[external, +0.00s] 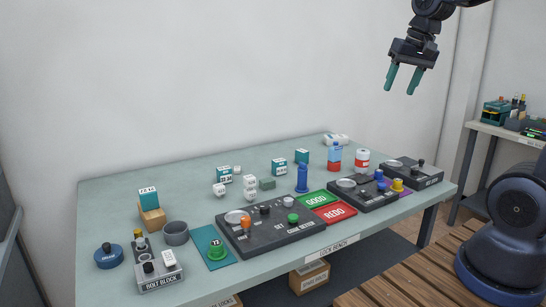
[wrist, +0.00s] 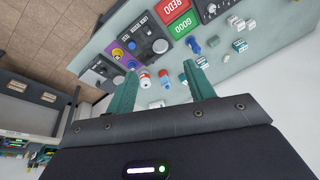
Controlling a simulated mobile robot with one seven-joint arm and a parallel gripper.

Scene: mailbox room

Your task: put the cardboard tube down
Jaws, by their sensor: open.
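My gripper (external: 401,89) is high above the right end of the lock bench (external: 125,205). Its two green fingers point down and stand apart, with nothing between them. In the wrist view the open fingers (wrist: 160,70) show the bench top well beyond them. I cannot make out a cardboard tube in either view. A red-and-blue cylinder (external: 334,158) and a red-and-white cylinder (external: 362,161) stand upright on the bench below my gripper, apart from it. A blue upright piece (external: 302,180) stands to their left.
Grey control panels (external: 270,240) line the bench front, beside the green GOOD pad (external: 317,200) and red REDO pad (external: 334,212). Small white and teal boxes (external: 225,175) stand behind. A side shelf (external: 510,132) holds supplies at right. The bench's back left is clear.

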